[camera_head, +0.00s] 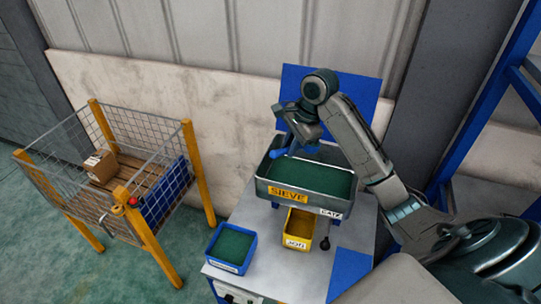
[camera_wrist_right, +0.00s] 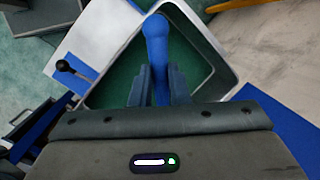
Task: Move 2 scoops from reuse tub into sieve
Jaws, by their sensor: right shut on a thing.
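The sieve (camera_head: 290,193) is a grey box-like pan with a yellow "SIEVE" label and a green floor, on the workbench. It also fills the middle of the right wrist view (camera_wrist_right: 222,62). My right gripper (camera_head: 300,138) is shut on a blue scoop (camera_head: 284,145), above the back left part of the sieve. In the right wrist view the scoop (camera_wrist_right: 157,45) stands out from between the fingers (camera_wrist_right: 158,82); its load cannot be seen. A blue tub (camera_head: 232,248) with green contents and a yellow tub (camera_head: 299,228) stand in front; I cannot read which is the reuse tub. My left gripper is out of view.
A lever with a dark knob (camera_head: 325,243) stands by a "GATE" label at the sieve's front right. A blue panel (camera_head: 350,92) rises behind. A wire cage (camera_head: 120,180) with yellow posts holds a cardboard box at left.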

